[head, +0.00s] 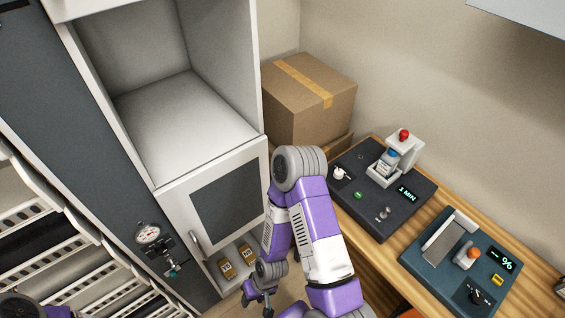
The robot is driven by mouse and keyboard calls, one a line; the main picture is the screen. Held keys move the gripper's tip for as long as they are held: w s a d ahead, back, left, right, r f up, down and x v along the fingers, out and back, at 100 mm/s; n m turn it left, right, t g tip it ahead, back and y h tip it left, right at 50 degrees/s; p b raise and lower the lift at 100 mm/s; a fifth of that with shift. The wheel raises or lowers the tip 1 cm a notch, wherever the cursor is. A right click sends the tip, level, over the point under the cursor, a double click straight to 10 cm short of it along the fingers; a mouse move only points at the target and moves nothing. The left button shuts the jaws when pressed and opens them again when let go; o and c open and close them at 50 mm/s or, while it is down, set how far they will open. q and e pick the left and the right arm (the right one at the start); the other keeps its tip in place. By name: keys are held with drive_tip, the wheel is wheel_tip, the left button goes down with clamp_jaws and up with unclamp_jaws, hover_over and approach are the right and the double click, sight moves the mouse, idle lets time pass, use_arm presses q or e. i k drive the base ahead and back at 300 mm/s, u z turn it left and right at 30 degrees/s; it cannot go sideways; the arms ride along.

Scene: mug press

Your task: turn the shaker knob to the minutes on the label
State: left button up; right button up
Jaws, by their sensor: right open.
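The shaker (408,215) is a dark box on the wooden table at the right. Its display (407,193) reads "1 MIN". A pale knob (339,173) sits at its left corner, with a green button (358,195) nearby. A small bottle (388,160) with a blue cap stands in the white holder under a red-topped post; any label on it is too small to read. My right gripper (264,303) is open and empty, low at the bottom middle, left of the table and well away from the knob. My left gripper is out of view.
A second device (425,262) with a "-- %" display, orange ball and black dial stands nearer on the table (533,288). A cardboard box (305,105) is behind. An open white cabinet (190,115) is at left, with small labelled boxes (227,269) below and a gauge (147,234).

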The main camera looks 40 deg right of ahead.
sight(338, 173)
drive_tip(key=u, duration=0.25)
drive_tip(key=k, duration=0.7)
drive_tip(key=z, duration=1)
drive_tip(key=i, duration=0.2)
drive_tip(key=u, duration=0.05)
